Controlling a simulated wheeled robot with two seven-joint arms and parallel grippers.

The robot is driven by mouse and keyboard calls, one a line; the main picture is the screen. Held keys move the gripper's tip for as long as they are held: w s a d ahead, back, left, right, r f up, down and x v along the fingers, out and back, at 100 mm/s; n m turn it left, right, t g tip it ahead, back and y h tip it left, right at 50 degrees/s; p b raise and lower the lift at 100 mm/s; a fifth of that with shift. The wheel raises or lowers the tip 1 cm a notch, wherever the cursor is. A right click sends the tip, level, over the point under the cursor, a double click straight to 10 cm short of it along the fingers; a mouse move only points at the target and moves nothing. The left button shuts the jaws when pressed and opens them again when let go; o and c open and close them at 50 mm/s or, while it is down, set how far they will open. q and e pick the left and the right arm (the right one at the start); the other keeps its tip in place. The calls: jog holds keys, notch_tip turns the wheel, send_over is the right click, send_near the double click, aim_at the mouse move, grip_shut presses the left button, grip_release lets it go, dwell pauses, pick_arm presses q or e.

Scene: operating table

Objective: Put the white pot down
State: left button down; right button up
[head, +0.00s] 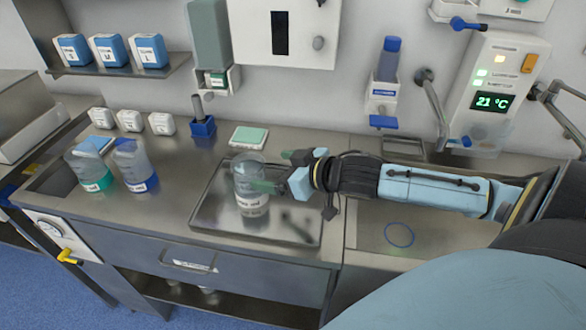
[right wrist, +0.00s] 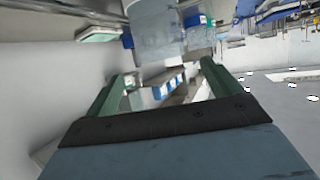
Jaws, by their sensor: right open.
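The white pot (head: 250,198) is a clear, whitish jar with a pale label near its base. It stands upright on the steel tray (head: 215,217), at the tray's middle. My right gripper (head: 272,171) comes in from the right and is open at the pot's right side. One green finger overlaps the pot in the head view; I cannot tell whether it touches. In the right wrist view, the open fingers (right wrist: 168,72) point toward a large translucent vessel (right wrist: 155,38), probably the pot, at the top edge. My left gripper is not in view.
A blue holder (head: 203,127) and a green-topped box (head: 249,138) are behind the tray. Bare steel counter (head: 173,195) lies between jugs and tray.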

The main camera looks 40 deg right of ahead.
jog(key=shift+v, duration=2.25)
